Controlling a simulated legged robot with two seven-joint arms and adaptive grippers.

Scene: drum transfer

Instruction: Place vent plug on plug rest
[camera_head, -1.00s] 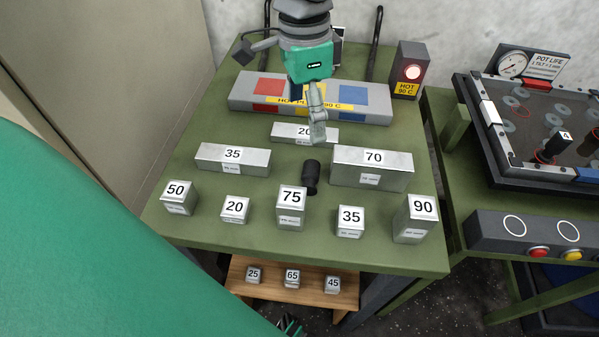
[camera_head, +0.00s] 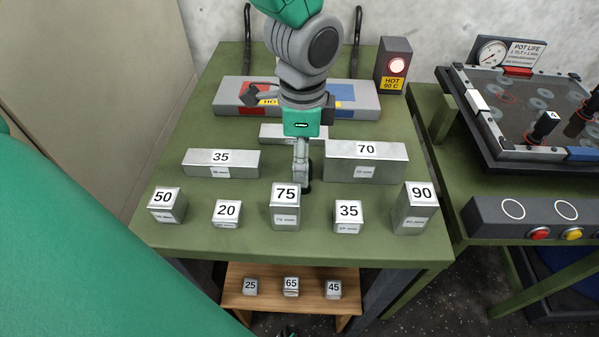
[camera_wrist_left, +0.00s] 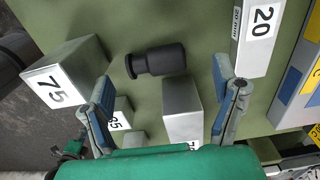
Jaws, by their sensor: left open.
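The black vent plug (camera_head: 307,178) is on the green table behind the block marked 75 and left of the block marked 70. In the head view it is partly hidden by my left gripper (camera_head: 301,178), which reaches down from the top of the picture. In the left wrist view the whole plug (camera_wrist_left: 158,61) shows, a dark cylinder with a wider rim at one end. My left gripper (camera_wrist_left: 163,95) is open, its fingers wide apart and the plug ahead between them, with nothing held. I cannot identify the plug rest. My right gripper is not clearly seen.
Metal blocks crowd around: 75 (camera_head: 285,207), 70 (camera_head: 390,168), long 35 (camera_head: 215,165). A hot plate (camera_head: 225,97) and lit warning box (camera_head: 394,68) stand behind. A tray (camera_head: 483,140) is on the right bench, and a wooden shelf (camera_head: 262,302) lies below.

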